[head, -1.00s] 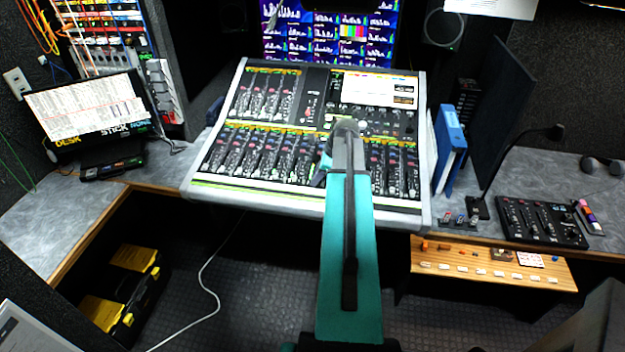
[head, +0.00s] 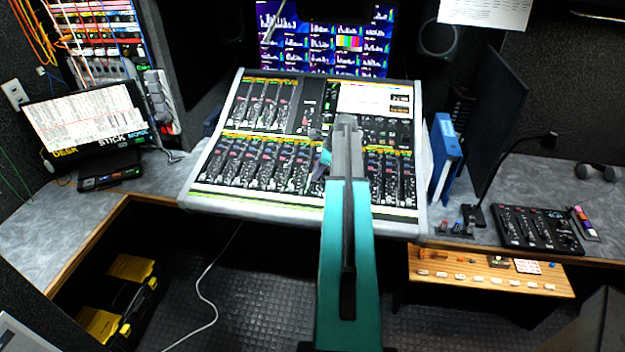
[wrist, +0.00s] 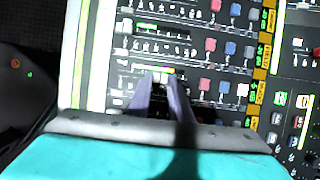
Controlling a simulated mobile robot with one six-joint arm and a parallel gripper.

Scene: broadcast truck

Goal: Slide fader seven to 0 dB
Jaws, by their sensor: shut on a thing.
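The mixing console (head: 300,206) stands on the desk, with a lower bank of several fader strips across its front. My arm reaches over it and hides some strips right of the middle. In the wrist view, the two dark fingers of my gripper (wrist: 162,78) come together low over one strip. They are shut on a small fader cap, mostly hidden between the fingertips. Strip numbers and the dB scale are too small to read, so I cannot tell which fader it is or its exact level. Other strips (wrist: 185,13) with red, blue and white buttons lie alongside.
A screen (head: 375,98) is at the console's upper right, and a blue binder (head: 445,155) stands to its right. A small black control box (head: 540,230) sits on the right desk. A monitor (head: 85,120) stands on the left desk.

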